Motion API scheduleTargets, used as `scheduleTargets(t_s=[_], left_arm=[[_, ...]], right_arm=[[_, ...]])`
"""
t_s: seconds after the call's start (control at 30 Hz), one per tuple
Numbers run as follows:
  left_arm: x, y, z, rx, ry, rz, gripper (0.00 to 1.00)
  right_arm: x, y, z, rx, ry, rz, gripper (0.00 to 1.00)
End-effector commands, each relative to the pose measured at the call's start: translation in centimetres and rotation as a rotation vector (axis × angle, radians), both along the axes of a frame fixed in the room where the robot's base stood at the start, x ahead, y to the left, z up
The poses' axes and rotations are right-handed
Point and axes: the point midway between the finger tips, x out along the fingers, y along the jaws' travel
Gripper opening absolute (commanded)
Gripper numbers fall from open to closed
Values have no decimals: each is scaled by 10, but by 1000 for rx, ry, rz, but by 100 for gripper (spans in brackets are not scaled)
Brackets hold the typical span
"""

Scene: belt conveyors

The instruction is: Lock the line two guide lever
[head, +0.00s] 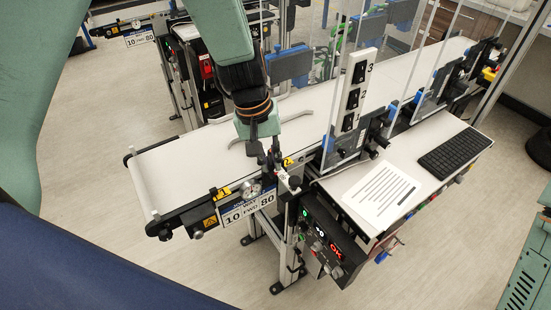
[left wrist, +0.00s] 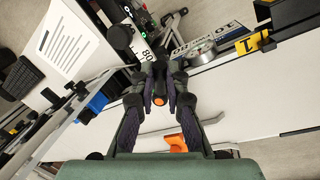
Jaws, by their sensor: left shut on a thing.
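My left gripper (head: 270,165) reaches down to the near side rail of the white belt conveyor (head: 190,165), beside the yellow tag 2 (head: 288,161). In the left wrist view the fingers of my left gripper (left wrist: 160,75) are brought together around a small dark part, which I take to be the line two guide lever. The fingers hide most of it, so its angle cannot be told. An orange piece (left wrist: 177,142) shows near the fingers over the belt. My right gripper is in neither view.
A yellow tag 1 (head: 222,193) and a 10 FWD 80 sign (head: 249,208) sit on the near rail. A switch post (head: 353,92) and clear panels stand to the right. A sheet (head: 382,192) and keyboard (head: 455,153) lie on the side table. A control box (head: 330,245) shows OK.

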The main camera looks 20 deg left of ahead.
Motion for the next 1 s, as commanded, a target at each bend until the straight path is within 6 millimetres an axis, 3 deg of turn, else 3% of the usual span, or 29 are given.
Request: scheduleTargets(t_s=[0.6,1.0], left_arm=[[7,25,5,3,-14,-580,0],[12,35,5,4,-13,-870,0]], right_arm=[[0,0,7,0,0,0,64],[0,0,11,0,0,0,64]])
